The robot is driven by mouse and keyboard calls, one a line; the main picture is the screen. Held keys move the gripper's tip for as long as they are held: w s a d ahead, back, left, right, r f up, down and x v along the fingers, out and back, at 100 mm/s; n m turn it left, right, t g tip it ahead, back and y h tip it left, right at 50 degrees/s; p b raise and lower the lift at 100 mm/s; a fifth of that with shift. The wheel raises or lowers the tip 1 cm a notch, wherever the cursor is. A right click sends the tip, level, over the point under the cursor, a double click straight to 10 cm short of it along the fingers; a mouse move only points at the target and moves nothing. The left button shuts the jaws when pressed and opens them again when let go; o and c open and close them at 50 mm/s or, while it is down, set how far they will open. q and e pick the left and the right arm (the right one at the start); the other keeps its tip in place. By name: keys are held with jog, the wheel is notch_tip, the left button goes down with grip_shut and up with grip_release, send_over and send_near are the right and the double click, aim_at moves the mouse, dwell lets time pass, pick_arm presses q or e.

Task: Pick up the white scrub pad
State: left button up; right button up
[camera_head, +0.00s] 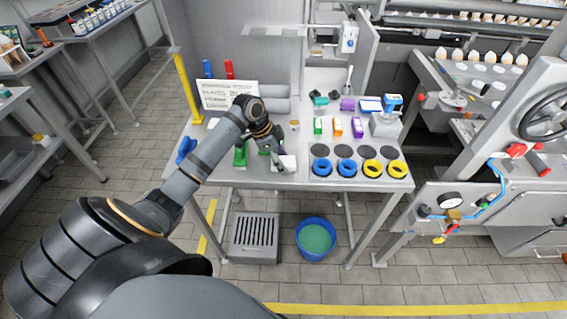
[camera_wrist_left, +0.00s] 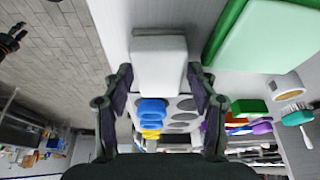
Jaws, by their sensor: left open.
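The white scrub pad (camera_head: 290,163) lies near the front edge of the grey table, just right of my left gripper (camera_head: 277,163) in the head view. In the left wrist view the white pad (camera_wrist_left: 158,64) shows as a pale block between the two fingertips of my left gripper (camera_wrist_left: 159,74). The fingers are apart, one on each side of the pad, with a small gap visible at each side. The gripper hides part of the pad in the head view. My right gripper is not clearly seen.
A green pad (camera_head: 240,156) lies left of the white one. A tray with blue rings (camera_head: 346,168) and yellow rings (camera_head: 373,168) stands to the right. A white sign (camera_head: 222,95) stands behind. A blue bucket (camera_head: 315,238) and grey crate (camera_head: 255,238) are on the floor below.

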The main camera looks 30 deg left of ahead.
pick_arm(q)
jog(key=shift+s, duration=0.1)
jog(key=shift+c, duration=0.8)
jog(key=c, duration=0.4)
jog(key=shift+c, duration=0.2)
jog(key=shift+r, duration=0.6)
jog(key=s+d+r+b, duration=0.2)
jog(key=s+d+r, duration=0.7)
jog(key=r, duration=0.3)
jog(key=shift+s+d, duration=0.25)
jog(key=shift+d, duration=0.4)
